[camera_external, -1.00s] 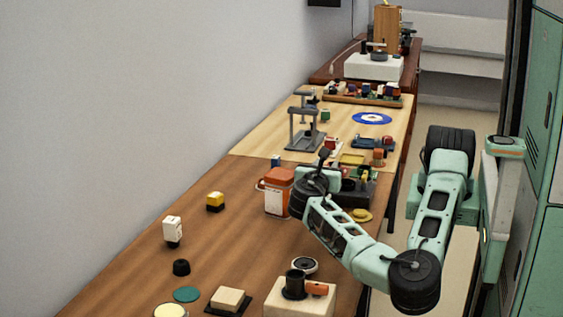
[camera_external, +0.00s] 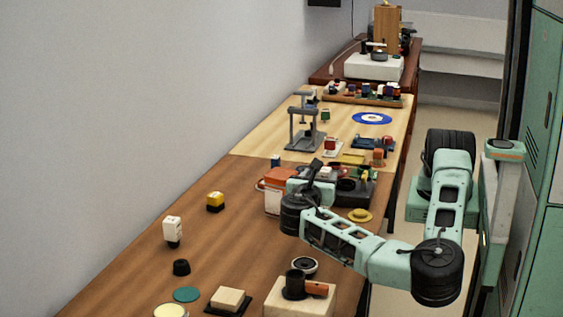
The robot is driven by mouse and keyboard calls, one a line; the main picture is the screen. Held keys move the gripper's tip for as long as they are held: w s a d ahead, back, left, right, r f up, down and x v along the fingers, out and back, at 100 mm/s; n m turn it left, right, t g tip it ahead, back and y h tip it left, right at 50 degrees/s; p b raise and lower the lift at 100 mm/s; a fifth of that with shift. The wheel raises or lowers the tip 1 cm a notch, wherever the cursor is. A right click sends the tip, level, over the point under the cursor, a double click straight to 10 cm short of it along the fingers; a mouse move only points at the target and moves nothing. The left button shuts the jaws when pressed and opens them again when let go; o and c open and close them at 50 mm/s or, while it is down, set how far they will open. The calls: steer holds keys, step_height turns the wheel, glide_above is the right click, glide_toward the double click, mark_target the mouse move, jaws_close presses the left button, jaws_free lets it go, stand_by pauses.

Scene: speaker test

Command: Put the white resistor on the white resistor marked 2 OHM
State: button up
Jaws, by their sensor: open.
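A white block (camera_external: 172,229) with a black lower part stands upright on the brown table at the left; it looks like a white resistor, but its marking is too small to read. I cannot pick out a second white resistor for certain. My gripper (camera_external: 316,167) is small and partly hidden by my wrist, over the table's right side near the orange and white container (camera_external: 272,198). It is open and well to the right of the white block. Nothing shows held in it.
A yellow block (camera_external: 215,202), a black cap (camera_external: 181,267), a teal disc (camera_external: 186,294) and a beige block (camera_external: 229,299) lie on the brown table (camera_external: 130,285). A yellow round piece (camera_external: 360,215) lies right. The table between yellow block and container is clear.

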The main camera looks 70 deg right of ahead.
steer(key=shift+a, duration=2.25)
